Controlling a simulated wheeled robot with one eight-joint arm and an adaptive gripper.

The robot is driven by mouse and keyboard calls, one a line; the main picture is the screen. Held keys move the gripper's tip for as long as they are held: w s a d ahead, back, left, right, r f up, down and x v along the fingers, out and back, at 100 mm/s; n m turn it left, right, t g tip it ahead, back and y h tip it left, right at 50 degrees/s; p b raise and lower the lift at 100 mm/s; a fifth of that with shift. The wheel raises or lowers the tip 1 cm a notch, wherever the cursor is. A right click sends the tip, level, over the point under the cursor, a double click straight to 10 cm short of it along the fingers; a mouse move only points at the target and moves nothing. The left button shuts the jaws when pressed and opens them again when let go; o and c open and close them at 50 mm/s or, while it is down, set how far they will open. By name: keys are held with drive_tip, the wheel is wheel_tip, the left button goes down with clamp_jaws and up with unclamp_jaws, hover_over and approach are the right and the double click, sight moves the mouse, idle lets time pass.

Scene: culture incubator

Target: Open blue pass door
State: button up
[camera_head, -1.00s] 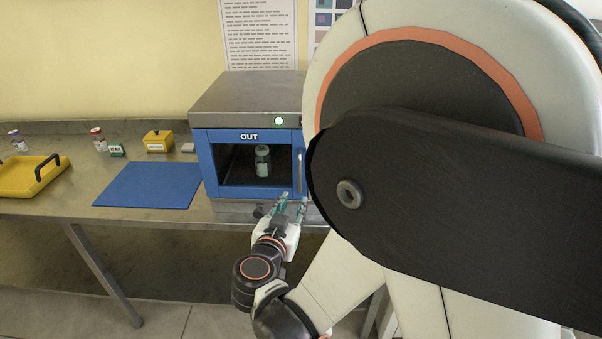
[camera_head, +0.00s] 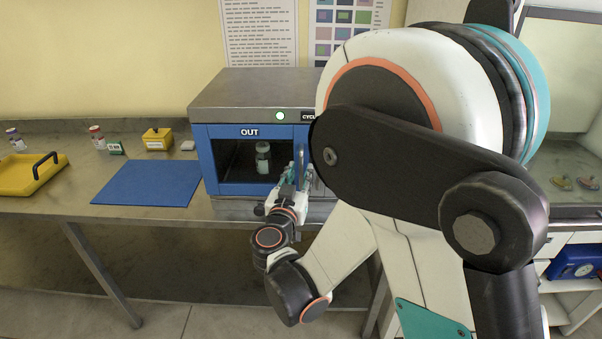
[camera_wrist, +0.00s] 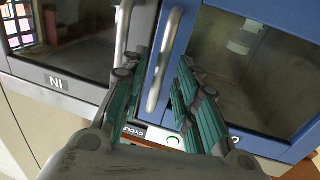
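The blue-framed pass door (camera_head: 217,162), marked OUT, is shut on the steel box (camera_head: 250,92). A small vial (camera_head: 263,158) stands behind its window. The door's silver upright handle (camera_wrist: 164,58) is at the door's edge. In the wrist view the blue frame (camera_wrist: 187,35) is beside it. My gripper (camera_head: 298,178) is in front of the handle. In the wrist view, its teal-lined fingers (camera_wrist: 157,75) are spread apart, with the handle in the gap between them. I cannot tell whether either finger touches the handle.
A second grey door (camera_wrist: 75,86), marked IN, with its own handle (camera_wrist: 123,32), sits close beside the left finger. A blue mat (camera_head: 148,183), a yellow tray (camera_head: 25,178) and a small yellow box (camera_head: 157,139) lie on the steel bench to the left.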

drive_tip(key=shift+x, duration=1.2)
clamp_jaws()
drive_tip(key=shift+s, duration=0.1)
